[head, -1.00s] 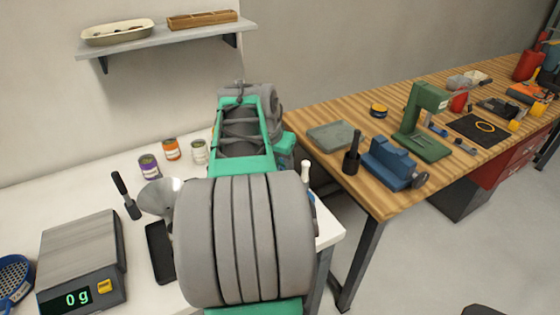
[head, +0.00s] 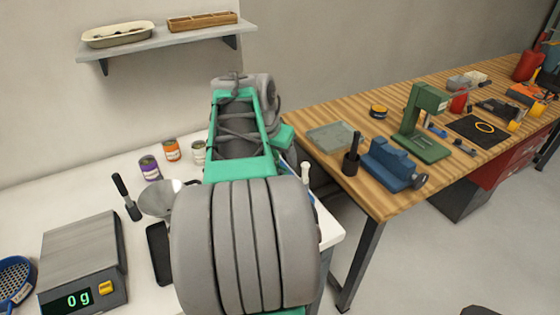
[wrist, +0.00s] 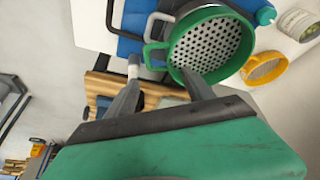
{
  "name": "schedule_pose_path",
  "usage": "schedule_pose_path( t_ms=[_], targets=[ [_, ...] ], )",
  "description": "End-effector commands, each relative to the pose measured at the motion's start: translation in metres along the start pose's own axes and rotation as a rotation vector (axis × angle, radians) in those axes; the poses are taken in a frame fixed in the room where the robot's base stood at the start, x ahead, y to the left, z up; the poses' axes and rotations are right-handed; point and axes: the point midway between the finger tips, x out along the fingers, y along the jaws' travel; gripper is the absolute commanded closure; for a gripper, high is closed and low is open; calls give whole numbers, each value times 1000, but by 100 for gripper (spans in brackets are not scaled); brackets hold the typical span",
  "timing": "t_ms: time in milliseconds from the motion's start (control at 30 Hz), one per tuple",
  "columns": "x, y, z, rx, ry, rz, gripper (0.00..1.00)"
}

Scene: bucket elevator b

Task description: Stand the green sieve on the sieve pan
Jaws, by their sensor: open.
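The green sieve (wrist: 233,45), a round green ring with a perforated grey bottom, shows at the upper middle of the wrist view. A small green loop sticks out from its left side. My gripper (wrist: 160,70) is open, its two dark fingers pointing up toward the sieve. The right finger overlaps the sieve's lower left rim in the picture; I cannot tell whether it touches. The left finger is left of the sieve. In the head view my arm hides the gripper and the green sieve. I cannot pick out the sieve pan for certain.
A yellow sieve (wrist: 265,68) lies right of the green one. A blue sieve (head: 14,280) sits left of the scale (head: 82,262), which reads 0 g. Several cans, a funnel (head: 158,198) and a brush (head: 126,196) stand on the white table. A wooden bench (head: 365,195) is at right.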

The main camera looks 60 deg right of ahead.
Motion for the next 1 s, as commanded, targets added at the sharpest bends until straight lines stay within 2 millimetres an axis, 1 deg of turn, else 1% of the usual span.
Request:
schedule_pose_path(
  t_ms=[100,200,300,400,533,1000],
  targets=[
    [-34,-2,0,-2,3,-4,39],
    [-61,-1,0,-1,3,-3,39],
    [-81,-1,0,-3,1,-2,39],
    [-93,0,0,-1,0,0,39],
    [-97,0,1,0,-2,1,39],
    [-96,0,1,0,-1,0,39]
  ],
)
